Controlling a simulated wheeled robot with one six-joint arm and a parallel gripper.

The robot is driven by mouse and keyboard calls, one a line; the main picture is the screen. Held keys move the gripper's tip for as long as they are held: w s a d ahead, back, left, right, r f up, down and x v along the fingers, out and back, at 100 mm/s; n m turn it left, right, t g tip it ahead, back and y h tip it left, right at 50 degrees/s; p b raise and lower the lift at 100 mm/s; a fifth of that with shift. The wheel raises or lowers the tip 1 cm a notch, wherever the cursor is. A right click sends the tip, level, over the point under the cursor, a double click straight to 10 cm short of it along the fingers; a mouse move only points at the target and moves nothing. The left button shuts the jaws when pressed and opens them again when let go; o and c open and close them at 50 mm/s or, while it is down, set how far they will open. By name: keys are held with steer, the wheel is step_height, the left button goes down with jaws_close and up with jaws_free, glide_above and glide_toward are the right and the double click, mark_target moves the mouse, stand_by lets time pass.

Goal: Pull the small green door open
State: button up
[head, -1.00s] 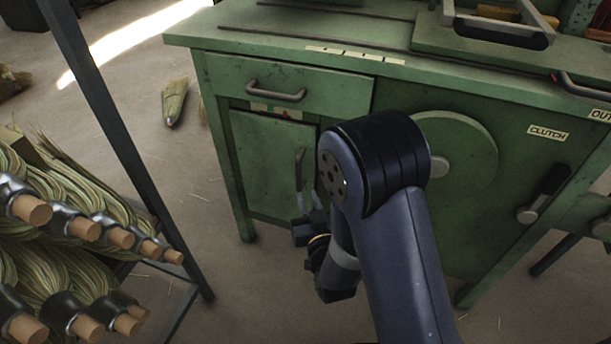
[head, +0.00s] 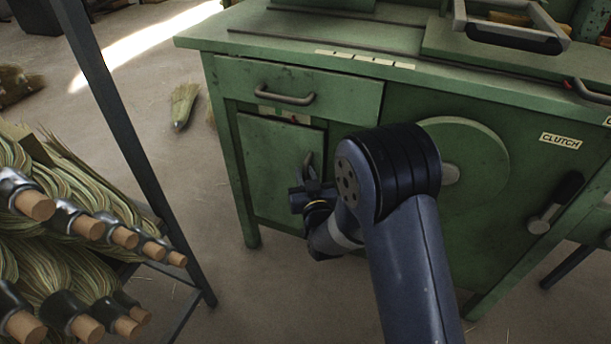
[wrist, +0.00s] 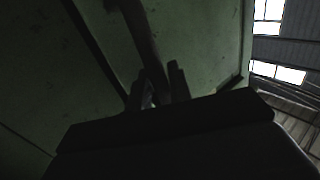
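The small green door (head: 268,170) is in the cabinet front below the drawer and looks shut. Its upright grey bar handle (head: 305,163) is near the door's right edge. My gripper (head: 310,172) is at this handle, its fingers overlapping it in the head view. In the dark wrist view, the handle (wrist: 141,35) runs down between the two fingertips of my gripper (wrist: 160,85), with one finger on each side. The fingers are close to the bar, but I cannot tell whether they touch or grip it. My arm hides part of the cabinet right of the door.
A drawer (head: 340,98) with a curved handle is above the door. A round green disc (head: 470,150) and a clutch lever (head: 557,200) are to the right. A dark rack post (head: 120,110) and brooms (head: 60,225) stand at left. Floor is clear before the door.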

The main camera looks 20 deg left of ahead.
jaws_close()
steer(key=shift+s, duration=0.1)
stand_by(0.3)
